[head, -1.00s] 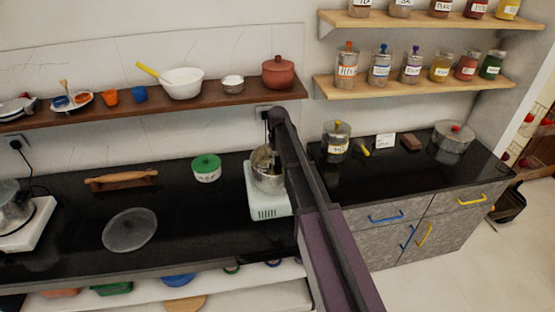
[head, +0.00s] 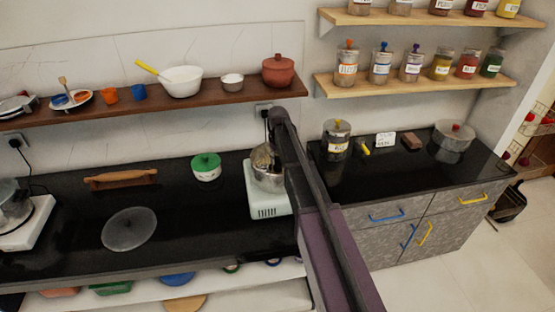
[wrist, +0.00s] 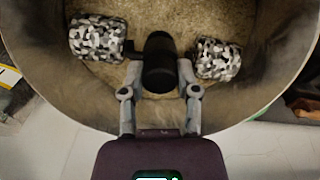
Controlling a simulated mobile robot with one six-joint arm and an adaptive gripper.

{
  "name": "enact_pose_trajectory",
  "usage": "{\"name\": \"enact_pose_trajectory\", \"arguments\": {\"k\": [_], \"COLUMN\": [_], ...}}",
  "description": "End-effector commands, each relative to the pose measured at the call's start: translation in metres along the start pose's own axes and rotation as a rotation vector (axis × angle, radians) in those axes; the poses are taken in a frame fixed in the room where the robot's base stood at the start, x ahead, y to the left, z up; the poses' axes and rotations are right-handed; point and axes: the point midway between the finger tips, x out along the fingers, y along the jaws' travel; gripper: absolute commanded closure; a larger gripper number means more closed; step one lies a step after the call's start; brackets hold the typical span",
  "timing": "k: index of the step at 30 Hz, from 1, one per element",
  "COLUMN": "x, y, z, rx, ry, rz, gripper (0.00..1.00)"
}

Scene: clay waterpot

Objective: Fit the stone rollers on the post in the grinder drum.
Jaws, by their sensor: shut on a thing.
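The stone rollers, a left one (wrist: 97,38) and a right one (wrist: 219,60), are speckled black, white and grey. A black hub (wrist: 159,62) joins them in the wrist view. My gripper (wrist: 159,80) is shut on this hub. The rollers show over the metal drum (wrist: 55,78), whose floor looks grainy. In the head view the rollers (head: 263,156) are small, at the top of the drum (head: 269,182) on the white grinder base (head: 265,204). The post is hidden, and I cannot tell whether the hub touches it.
A green-lidded bowl (head: 206,167) stands left of the grinder on the black counter. A wall shelf (head: 215,97) with pots runs above. Right of my arm are a jar (head: 337,141) and a steel pot (head: 453,142).

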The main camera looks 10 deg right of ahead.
Motion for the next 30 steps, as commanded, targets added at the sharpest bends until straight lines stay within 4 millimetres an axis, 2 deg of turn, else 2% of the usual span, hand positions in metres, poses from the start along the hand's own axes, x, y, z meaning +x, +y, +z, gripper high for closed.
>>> {"name": "enact_pose_trajectory", "arguments": {"k": [30], "x": [0.0056], "y": [-0.0002], "z": [-0.0001], "rx": [0.0], "ry": [0.0], "rz": [0.0], "gripper": [1.0]}}
